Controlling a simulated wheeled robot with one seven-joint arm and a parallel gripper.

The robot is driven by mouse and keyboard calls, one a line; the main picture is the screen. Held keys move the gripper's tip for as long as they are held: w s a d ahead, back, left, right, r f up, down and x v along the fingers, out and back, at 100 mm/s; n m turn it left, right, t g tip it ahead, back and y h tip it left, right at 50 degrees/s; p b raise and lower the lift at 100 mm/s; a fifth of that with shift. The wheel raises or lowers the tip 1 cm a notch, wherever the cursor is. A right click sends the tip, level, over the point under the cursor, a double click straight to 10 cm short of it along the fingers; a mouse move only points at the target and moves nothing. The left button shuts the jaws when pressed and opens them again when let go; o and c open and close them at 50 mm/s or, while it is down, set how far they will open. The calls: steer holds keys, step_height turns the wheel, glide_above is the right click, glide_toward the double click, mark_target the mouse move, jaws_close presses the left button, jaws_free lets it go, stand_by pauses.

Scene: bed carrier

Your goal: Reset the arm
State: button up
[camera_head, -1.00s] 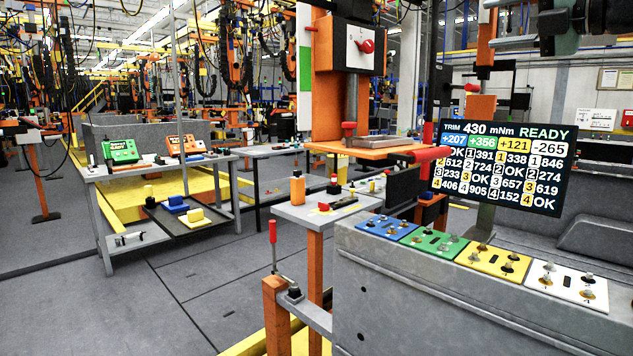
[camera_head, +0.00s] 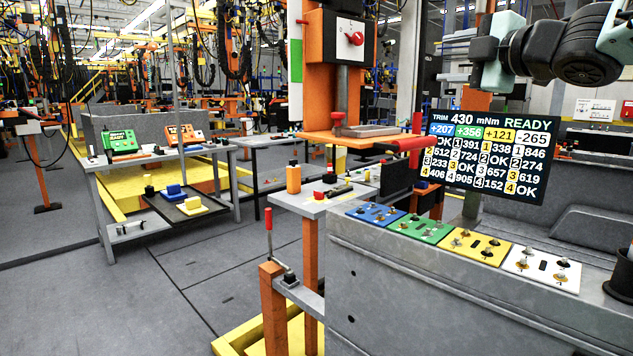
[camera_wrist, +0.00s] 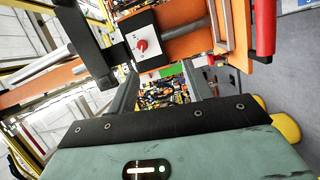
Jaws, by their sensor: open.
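My gripper (camera_head: 455,42) is at the upper right of the head view, with part of my arm behind it. It points left, above the trim screen (camera_head: 480,158) and apart from it. In the wrist view my gripper (camera_wrist: 165,80) shows two dark fingers spread apart with nothing between them. Beyond them is the orange press station with its red knob (camera_wrist: 142,45). The same knob (camera_head: 355,38) shows in the head view, left of my gripper.
A grey bench (camera_head: 400,270) at the right carries blue, green, yellow and white switch plates. A small table (camera_head: 290,202) holds an orange bottle (camera_head: 293,178). A table with two control boxes (camera_head: 122,141) stands further left. The floor at left is open.

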steer(key=s+a+f+m+g+h+p, duration=0.1)
steer(key=s+a+f+m+g+h, duration=0.3)
steer(key=f, duration=0.8)
steer(key=s+a+f+m+g, duration=0.3)
steer(key=s+a+f+m, duration=0.35)
steer(key=f, duration=0.45)
steer(key=s+f+m+g+h, duration=0.1)
steer(key=s+f+g, duration=0.3)
steer(key=s, duration=0.9)
steer(key=s+f+m+g+h, duration=0.2)
steer(key=s+f+g, duration=0.3)
steer(key=s+f, duration=0.6)
steer(key=shift+s+d+m+p, duration=0.35)
steer(key=shift+s, duration=0.85)
